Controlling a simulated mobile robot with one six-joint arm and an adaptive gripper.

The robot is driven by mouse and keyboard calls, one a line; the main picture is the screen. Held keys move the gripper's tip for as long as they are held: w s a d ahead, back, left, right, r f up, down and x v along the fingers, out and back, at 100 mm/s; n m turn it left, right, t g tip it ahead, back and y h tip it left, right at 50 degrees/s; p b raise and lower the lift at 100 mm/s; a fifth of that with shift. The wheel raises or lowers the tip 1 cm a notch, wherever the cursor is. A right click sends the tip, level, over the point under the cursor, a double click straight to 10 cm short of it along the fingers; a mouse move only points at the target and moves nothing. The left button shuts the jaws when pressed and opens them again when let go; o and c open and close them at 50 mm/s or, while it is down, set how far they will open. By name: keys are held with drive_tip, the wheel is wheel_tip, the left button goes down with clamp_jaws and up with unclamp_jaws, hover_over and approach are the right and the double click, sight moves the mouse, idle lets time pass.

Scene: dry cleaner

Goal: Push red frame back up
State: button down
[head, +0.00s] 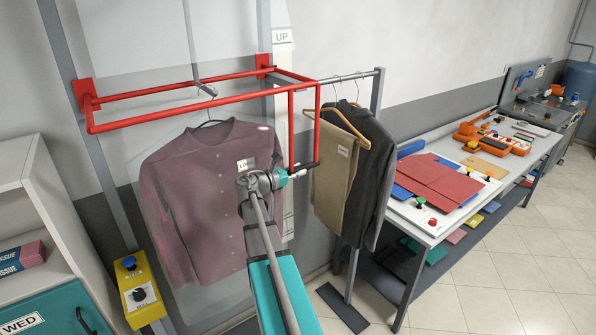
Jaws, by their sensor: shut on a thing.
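The red frame (190,111) is a tubular rectangle hinged on two red brackets at the wall posts. It stands out roughly level from the wall, above a mauve shirt (215,175) on a hanger. A red drop bar hangs from its right side and ends in a short dark handle (306,165). My gripper (298,174) is at the handle, shut on it, to the right of the shirt. The fingertips are small in view. An "UP" sign (282,37) is on the wall post above the frame.
Trousers (334,172) and a dark jacket (372,150) hang close on the right. A yellow control box (139,290) stands at lower left beside a white shelf (40,190). A table (440,228) with red folders is at right. Floor at lower right is clear.

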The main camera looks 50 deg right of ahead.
wheel_tip(320, 180, up, 9)
drive_tip(key=p, duration=0.7)
drive_tip(key=shift+f+p, duration=0.15)
drive_tip(key=shift+p, duration=0.2)
drive_tip(key=shift+w, duration=0.1)
drive_tip(key=c, duration=0.5)
unclamp_jaws()
drive_tip(key=shift+a, duration=0.15)
drive_tip(key=shift+a, duration=0.15)
drive_tip(key=v, duration=1.1)
drive_tip(key=shift+a, duration=0.2)
